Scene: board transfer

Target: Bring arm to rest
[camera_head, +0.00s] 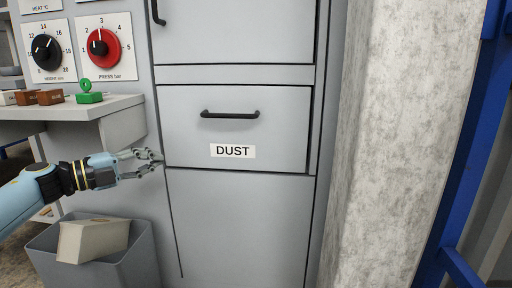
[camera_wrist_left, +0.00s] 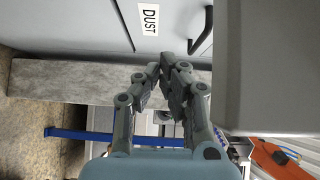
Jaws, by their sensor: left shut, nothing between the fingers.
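My left arm comes in from the left in the head view, and its gripper (camera_head: 152,160) is in front of the grey cabinet, left of and a little below the DUST drawer (camera_head: 280,105). The gripper is shut with nothing in it. In the left wrist view the gripper's fingers (camera_wrist_left: 166,75) meet at their tips, with the DUST label (camera_wrist_left: 149,19) and the black handle (camera_wrist_left: 203,30) beyond them. The DUST drawer looks closed. My right gripper is in neither view.
A grey bin (camera_head: 148,262) with a pale block (camera_head: 92,240) in it stands below my left arm. A shelf (camera_head: 60,108) at the left carries small brown blocks (camera_head: 50,97) and a green object (camera_head: 88,92). A concrete pillar (camera_head: 405,140) and blue frame (camera_head: 470,150) stand at the right.

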